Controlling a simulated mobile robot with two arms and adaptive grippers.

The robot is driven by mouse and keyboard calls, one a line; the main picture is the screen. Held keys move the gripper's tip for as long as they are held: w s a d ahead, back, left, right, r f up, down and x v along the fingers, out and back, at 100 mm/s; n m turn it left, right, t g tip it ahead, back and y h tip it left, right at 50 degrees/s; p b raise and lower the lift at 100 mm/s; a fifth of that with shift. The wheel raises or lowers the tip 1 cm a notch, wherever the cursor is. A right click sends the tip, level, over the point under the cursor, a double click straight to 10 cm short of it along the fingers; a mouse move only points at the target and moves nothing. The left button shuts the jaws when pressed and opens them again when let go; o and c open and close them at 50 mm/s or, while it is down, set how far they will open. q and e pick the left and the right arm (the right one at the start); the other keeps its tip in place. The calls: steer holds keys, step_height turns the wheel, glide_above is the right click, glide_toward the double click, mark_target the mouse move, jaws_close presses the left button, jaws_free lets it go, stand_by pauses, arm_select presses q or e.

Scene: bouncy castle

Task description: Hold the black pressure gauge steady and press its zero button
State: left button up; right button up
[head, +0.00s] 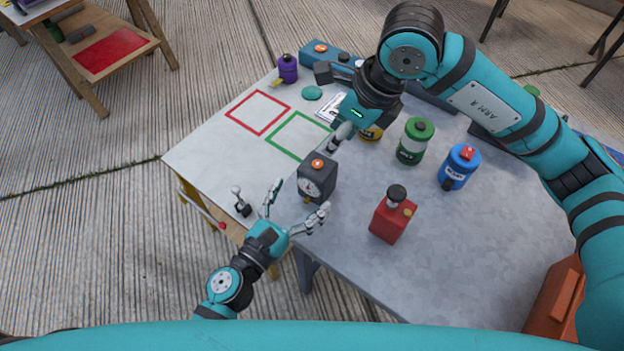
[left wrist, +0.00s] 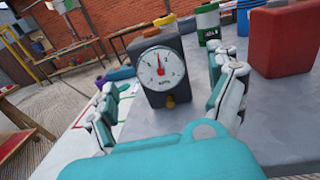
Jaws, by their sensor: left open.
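The black pressure gauge (head: 324,178) stands upright near the table's near left edge. An orange button (head: 317,163) is on its top. In the left wrist view the gauge (left wrist: 176,44) shows its white dial and red needle, facing my left gripper. My left gripper (head: 302,195) is open, with its fingers spread to either side of the gauge's front. In the left wrist view the gauge sits between these fingers, with no clear contact. My right gripper (head: 336,146) looks shut and empty, pointing down just behind and above the gauge, apart from the button.
A red canister (head: 387,223), a blue canister (head: 455,172) and a green-banded canister (head: 411,150) stand right of the gauge. A small joystick-like lever (head: 241,205) is left of my left gripper. Red (head: 238,122) and green (head: 279,149) outlined squares are empty.

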mark_target(309, 186)
arm_select(q)
steer(key=x, duration=0.5)
steer(key=c, duration=1.5)
steer(key=shift+c, duration=0.5)
arm_select(e)
steer(key=shift+c, duration=0.4)
jaws_close()
